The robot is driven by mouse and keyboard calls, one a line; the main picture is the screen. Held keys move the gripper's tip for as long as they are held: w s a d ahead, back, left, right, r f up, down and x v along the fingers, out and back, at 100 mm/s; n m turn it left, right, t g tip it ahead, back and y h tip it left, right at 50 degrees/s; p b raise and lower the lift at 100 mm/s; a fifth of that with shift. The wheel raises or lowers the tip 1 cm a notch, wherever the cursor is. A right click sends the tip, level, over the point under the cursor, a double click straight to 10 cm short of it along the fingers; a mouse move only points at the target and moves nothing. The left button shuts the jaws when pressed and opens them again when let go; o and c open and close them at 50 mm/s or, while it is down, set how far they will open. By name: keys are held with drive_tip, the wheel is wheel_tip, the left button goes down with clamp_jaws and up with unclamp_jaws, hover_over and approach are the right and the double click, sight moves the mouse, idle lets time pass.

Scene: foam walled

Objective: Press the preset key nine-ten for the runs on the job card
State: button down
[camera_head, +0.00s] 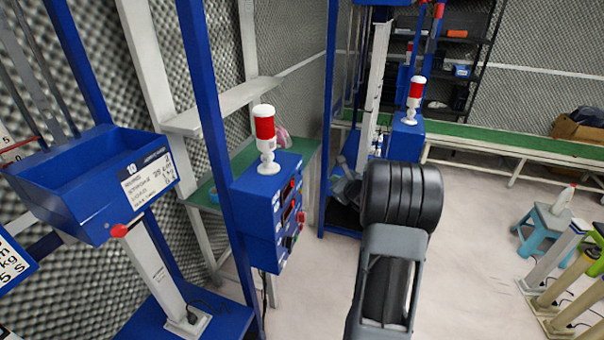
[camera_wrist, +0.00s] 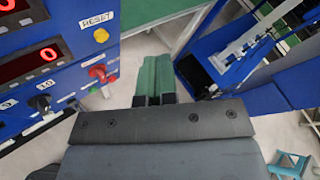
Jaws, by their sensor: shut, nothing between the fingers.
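The blue control box (camera_head: 262,205) stands on a blue post left of centre in the head view, with red and dark controls on its right face.
A red-white lamp (camera_head: 265,140) tops the control box. A blue bin (camera_head: 85,185) juts out at the left. A green-topped bench (camera_head: 500,145) runs along the back. A blue stool (camera_head: 545,228) stands at the right. The pale floor (camera_head: 475,250) between is open.

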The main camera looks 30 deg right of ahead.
drive_tip(key=w+a+b, duration=0.1)
drive_tip(key=w+a, duration=0.4)
drive_tip(key=shift+w+a, duration=0.15)
drive_tip(key=shift+w, duration=0.25)
drive_tip(key=shift+w+a+f+b, duration=0.1)
drive_tip(key=shift+w+a+b, duration=0.15)
drive_tip(key=shift+b, duration=0.45)
idle(1.6)
drive_tip(key=shift+w+a+b, duration=0.35)
drive_tip(key=shift+w+b, duration=0.05)
drive_tip(key=shift+b, duration=0.05)
idle(0.9)
idle(0.4)
drive_tip(key=shift+s+d, duration=0.6)
drive_tip(key=shift+s, duration=0.05)
drive_tip(key=shift+s+d+b, duration=0.3)
drive_tip(key=shift+s+d, duration=1.4)
drive_tip(key=shift+s, duration=0.15)
